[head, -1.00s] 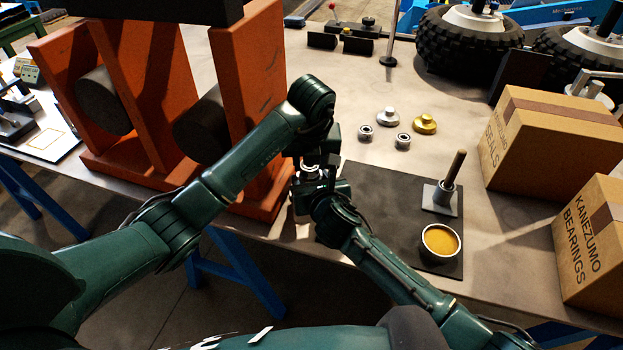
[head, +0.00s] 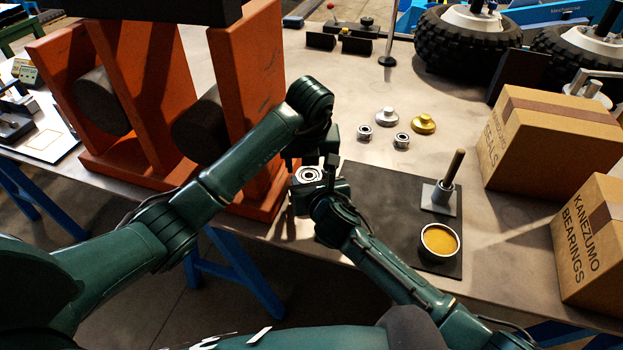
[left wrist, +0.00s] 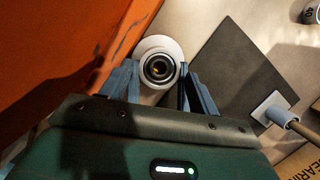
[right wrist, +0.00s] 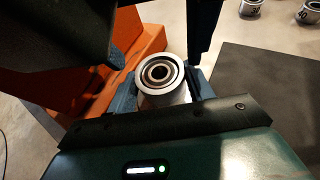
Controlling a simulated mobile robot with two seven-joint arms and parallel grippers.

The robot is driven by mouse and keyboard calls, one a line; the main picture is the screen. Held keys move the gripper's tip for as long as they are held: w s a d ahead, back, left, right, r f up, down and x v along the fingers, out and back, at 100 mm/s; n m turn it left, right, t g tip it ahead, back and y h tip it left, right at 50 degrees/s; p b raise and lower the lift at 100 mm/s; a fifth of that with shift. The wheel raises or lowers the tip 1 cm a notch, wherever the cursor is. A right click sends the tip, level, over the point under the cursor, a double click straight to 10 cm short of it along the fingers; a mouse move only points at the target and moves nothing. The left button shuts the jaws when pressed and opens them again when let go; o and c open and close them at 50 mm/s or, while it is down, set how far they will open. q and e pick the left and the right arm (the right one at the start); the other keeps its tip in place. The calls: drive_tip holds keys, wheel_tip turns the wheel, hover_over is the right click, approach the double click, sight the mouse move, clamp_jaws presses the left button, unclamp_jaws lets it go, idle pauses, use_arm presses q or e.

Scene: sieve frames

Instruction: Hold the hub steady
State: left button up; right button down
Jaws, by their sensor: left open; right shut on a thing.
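The silvery round hub (head: 309,173) stands upright near the orange stand. Concentric metal and dark rings, looking like a bearing, show in its mouth in the right wrist view (right wrist: 160,72). My right gripper (right wrist: 162,92) is shut on the hub, one finger against each side. My left gripper (left wrist: 160,88) is open above the hub, its fingers apart on either side of the hub's outline; its fingertips also show over the hub in the right wrist view. In the head view my grippers partly hide the hub's body.
The orange stand (head: 235,80) rises close on the left. A dark mat (head: 385,205) holds an amber-filled cup (head: 439,241) and a handled tool (head: 447,185). Small bearings (head: 401,140) and silver and gold knobs (head: 423,124) lie behind. Cardboard boxes (head: 545,135) stand at right.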

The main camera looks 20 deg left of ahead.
drive_tip(key=shift+a, duration=0.15)
use_arm(q)
drive_tip(key=a+v, duration=0.1)
drive_tip(key=v, duration=1)
drive_tip(key=shift+d+r, duration=0.25)
drive_tip(key=shift+d, duration=0.15)
drive_tip(key=shift+s, duration=0.1)
use_arm(e)
drive_tip(key=c, duration=0.5)
unclamp_jaws()
drive_tip(key=v, duration=1.2)
drive_tip(key=shift+s, duration=0.1)
